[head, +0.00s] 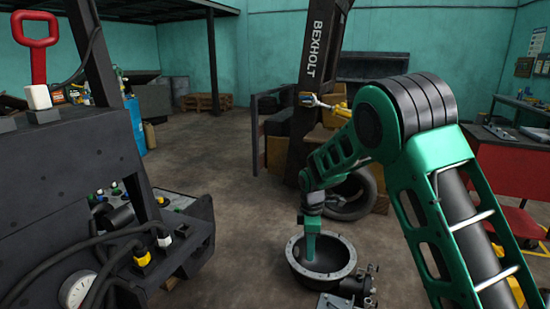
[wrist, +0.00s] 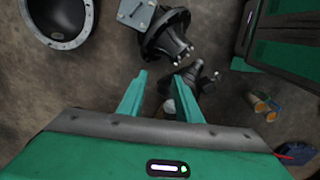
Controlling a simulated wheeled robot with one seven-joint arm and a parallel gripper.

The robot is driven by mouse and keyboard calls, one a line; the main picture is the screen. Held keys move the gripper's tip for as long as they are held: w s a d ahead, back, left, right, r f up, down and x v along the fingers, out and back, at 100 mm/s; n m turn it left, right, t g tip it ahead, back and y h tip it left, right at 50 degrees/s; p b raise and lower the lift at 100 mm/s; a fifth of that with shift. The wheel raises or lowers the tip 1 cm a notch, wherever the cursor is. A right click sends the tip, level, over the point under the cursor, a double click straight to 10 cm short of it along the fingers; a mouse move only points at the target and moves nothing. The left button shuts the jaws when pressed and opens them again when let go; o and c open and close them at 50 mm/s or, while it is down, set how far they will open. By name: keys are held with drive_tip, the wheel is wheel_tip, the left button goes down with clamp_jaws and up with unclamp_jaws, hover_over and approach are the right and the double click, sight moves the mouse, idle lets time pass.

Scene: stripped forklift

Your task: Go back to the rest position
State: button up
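My gripper (head: 311,248) hangs pointing down at the end of my green arm, in front of the round, dark flanged housing (head: 345,270) in the head view. In the wrist view its two green fingers (wrist: 160,98) stand apart. Dark parts and floor show beyond and between them, and I see nothing clearly held. A small pale or brown thing low between the fingers is partly hidden, and I cannot tell what it is. The housing's open rim (wrist: 62,42) shows at the upper left of the wrist view, off to the side of the fingers.
A dark flanged part (wrist: 165,38) and a smaller dark part (wrist: 194,76) lie beyond the fingers. The stripped forklift (head: 70,180) with hoses fills the left. A black mast marked BEXHOLT (head: 312,70) and a tyre (head: 350,197) stand behind; a red cart (head: 505,165) is right. Floor is open centre-left.

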drive_tip(key=s+d+r+m, duration=0.6)
drive_tip(key=s+d+r, duration=0.15)
drive_tip(key=d, duration=0.35)
drive_tip(key=s+d+r+m, duration=0.5)
drive_tip(key=s+d+r, duration=0.2)
drive_tip(key=s+d, duration=0.3)
drive_tip(key=s+d+m, duration=0.2)
drive_tip(key=s+m, duration=0.2)
drive_tip(key=s, duration=0.4)
drive_tip(key=s+d+r+m, duration=0.1)
drive_tip(key=s+d+m, duration=0.2)
drive_tip(key=s, duration=0.6)
drive_tip(key=s+d+m, duration=0.3)
drive_tip(key=s+m, duration=0.2)
drive_tip(key=s, duration=0.3)
drive_tip(key=shift+s+d+r, duration=0.15)
drive_tip(key=shift+d, duration=0.05)
